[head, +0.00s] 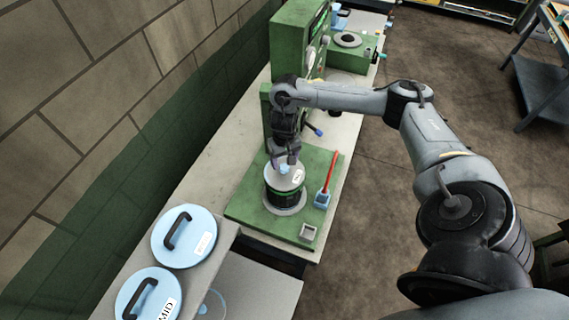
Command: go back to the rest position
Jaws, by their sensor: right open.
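My right gripper (286,163) points down over a round pot (284,200) with a pale labelled lid (287,178). The pot stands on a green base plate (246,204). The gripper is open, its fingertips close above or around a light blue knob on the lid; I cannot tell whether they touch it. My right arm reaches in from the lower right and bends down at the wrist. My left gripper is not in view.
Two blue lids with black handles (183,236) (148,296) lie at lower left. A green machine (292,45) stands behind. Open floor (375,210) is at right.

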